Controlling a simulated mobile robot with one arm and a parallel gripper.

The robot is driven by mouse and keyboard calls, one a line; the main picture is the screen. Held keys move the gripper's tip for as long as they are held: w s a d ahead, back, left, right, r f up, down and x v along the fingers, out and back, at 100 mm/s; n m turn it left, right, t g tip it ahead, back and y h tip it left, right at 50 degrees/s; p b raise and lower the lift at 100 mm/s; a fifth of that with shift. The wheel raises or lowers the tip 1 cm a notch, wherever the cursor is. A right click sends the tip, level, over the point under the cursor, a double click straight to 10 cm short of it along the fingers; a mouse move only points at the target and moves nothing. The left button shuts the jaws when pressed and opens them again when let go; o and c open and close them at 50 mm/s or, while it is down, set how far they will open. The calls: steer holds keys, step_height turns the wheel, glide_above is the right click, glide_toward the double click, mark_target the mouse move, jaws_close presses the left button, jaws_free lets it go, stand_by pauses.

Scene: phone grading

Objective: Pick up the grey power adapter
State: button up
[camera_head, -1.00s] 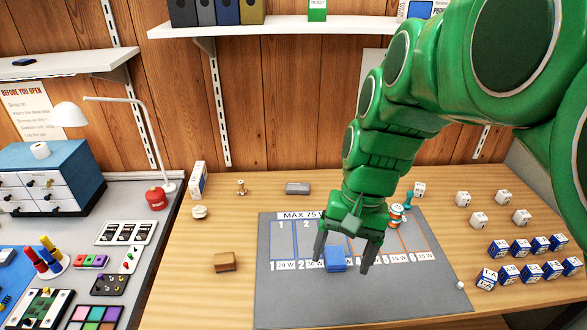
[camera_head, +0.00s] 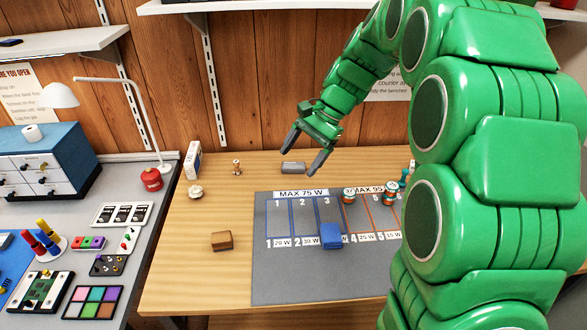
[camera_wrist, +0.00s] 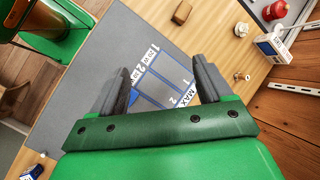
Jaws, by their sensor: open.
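The grey power adapter (camera_head: 293,168) is a small flat grey block lying on the wooden bench, behind the grey mat, in the head view. My gripper (camera_head: 303,157) is open and empty. It hangs above the bench, with its fingers pointing down and to the left and overlapping the adapter's surroundings in the head view. In the wrist view the open fingers (camera_wrist: 158,88) are over the mat's numbered slots, and I cannot make out the adapter there; the gripper body may hide it.
The grey mat (camera_head: 290,285) has numbered slots and a blue block (camera_head: 331,236) on it. A brown block (camera_head: 222,241) lies left of the mat. Striped cylinders (camera_head: 348,196) stand at the mat's back right. A white box (camera_head: 193,161) stands at the back left.

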steer(key=w+f+m+y, duration=0.1)
steer(key=w+f+m, duration=0.1)
steer(key=w, duration=0.5)
steer(key=w+f+m+y, duration=0.1)
steer(key=w+f, duration=0.2)
steer(key=w, duration=0.4)
steer(key=m+t+y, duration=0.2)
steer(key=m+y, duration=0.2)
steer(key=m, duration=0.2)
glide_above(296, 165)
steer(key=s+d, duration=0.3)
step_height(296, 165, down, 14)
steer(key=w+d+f, duration=0.1)
steer(key=f, duration=0.2)
steer(key=w+d+f+m+y, duration=0.1)
steer(key=f, duration=0.1)
steer(key=d+f+m+t, duration=0.1)
steer(key=f, duration=0.2)
steer(key=shift+w+f, duration=0.35)
steer(key=shift+w, duration=0.05)
steer(key=shift+x, duration=3.85)
steer(key=shift+y, duration=0.3)
steer(key=c, duration=1.1)
